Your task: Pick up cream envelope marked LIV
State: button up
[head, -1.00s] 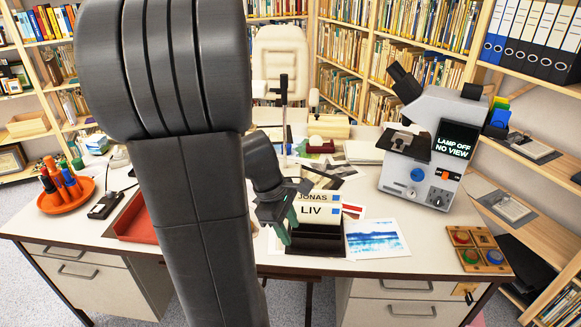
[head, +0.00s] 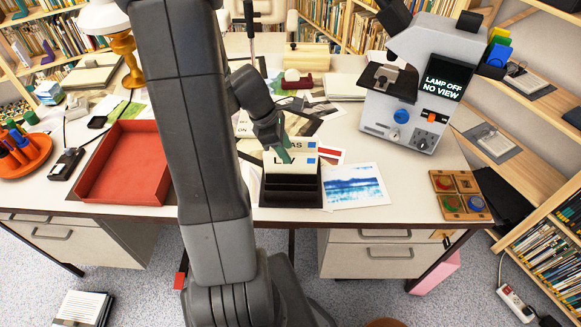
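The cream envelope marked LIV (head: 299,168) stands in a black rack (head: 291,196) near the desk's front edge, in front of another cream envelope whose visible letters read "AS" (head: 297,145). Only the "L" of its mark shows now; a blue patch is at its right end. My gripper (head: 284,154), with greenish fingers pointing down, is at the envelope's upper edge and covers part of the lettering. Whether it touches the envelope, and whether the fingers are open or shut, I cannot tell.
A red tray (head: 126,165) lies to the left, a blue seascape print (head: 354,186) right of the rack. A microscope (head: 412,88) reading "LAMP OFF NO VIEW" stands at the right, and a board with coloured buttons (head: 460,196) lies at the desk's right front.

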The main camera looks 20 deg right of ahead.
aim_at(291, 167)
jog(key=shift+x, duration=2.6)
jog(key=shift+f+b, duration=0.2)
jog(key=shift+b, duration=0.2)
grip_shut()
